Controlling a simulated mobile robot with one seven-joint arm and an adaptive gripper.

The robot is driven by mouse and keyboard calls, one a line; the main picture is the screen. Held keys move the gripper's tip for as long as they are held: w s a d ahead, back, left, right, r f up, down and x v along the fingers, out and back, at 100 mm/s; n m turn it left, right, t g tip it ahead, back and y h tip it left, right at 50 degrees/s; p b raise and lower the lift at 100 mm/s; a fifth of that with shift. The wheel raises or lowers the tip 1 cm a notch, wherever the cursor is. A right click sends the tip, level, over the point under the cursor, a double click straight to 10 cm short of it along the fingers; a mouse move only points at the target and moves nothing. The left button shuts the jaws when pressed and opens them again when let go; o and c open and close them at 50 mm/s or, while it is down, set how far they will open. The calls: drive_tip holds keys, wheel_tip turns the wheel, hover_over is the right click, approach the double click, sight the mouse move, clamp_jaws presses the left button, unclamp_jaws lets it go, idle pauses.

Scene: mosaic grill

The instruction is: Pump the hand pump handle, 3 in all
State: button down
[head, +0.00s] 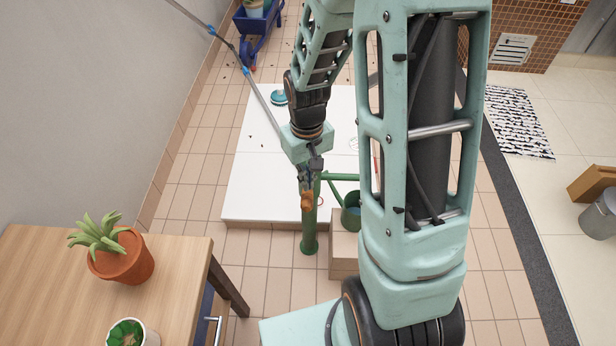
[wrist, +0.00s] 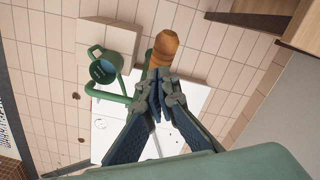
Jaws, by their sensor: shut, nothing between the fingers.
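The green hand pump (head: 309,232) stands upright on the tiled floor in the middle of the head view, its spout pointing right. Its orange-brown wooden handle grip (head: 307,201) shows near the top of the post. The grip also shows at the top middle of the wrist view (wrist: 166,45). My gripper (head: 309,180) is shut and empty, just above the grip in the head view. In the wrist view its closed fingertips (wrist: 164,82) lie at the lower end of the grip. I cannot tell whether they touch it.
A low white platform (head: 245,190) lies behind the pump. A wooden table (head: 170,270) with potted plants (head: 121,256) is at the left.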

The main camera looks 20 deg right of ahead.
wheel_tip(320, 180, down, 14)
drive_tip(key=b, duration=1.1)
drive_tip(key=shift+f, duration=0.15)
idle(0.3)
wheel_tip(320, 180, up, 15)
drive_tip(key=p, duration=1.1)
drive_tip(key=shift+f, duration=0.15)
drive_tip(key=shift+f, duration=0.1)
